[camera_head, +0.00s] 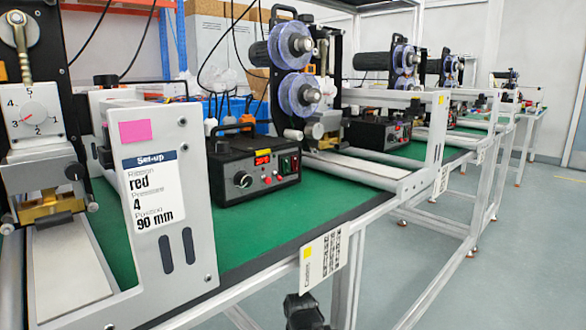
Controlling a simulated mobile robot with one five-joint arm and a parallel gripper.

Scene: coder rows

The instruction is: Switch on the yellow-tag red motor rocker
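A yellow tag (307,253) is on a white card (323,262) hanging at the table's front edge. Behind it on the green mat stands a black control box (252,167) with a red lit display (263,157), a knob and small red buttons. At the right of its front panel are a green rocker (285,164) and a red one (294,162) beside it. Their on or off position is too small to tell. A dark shape at the bottom middle, below the table edge, looks like my gripper (305,311). Its fingers cannot be made out; it is apart from the box.
A near machine with a pink tag (135,131) and a set-up label (153,188) stands at the left. A reel machine (294,70) stands behind the box. Another control box (378,131) is farther right. Floor (500,260) at the right is clear.

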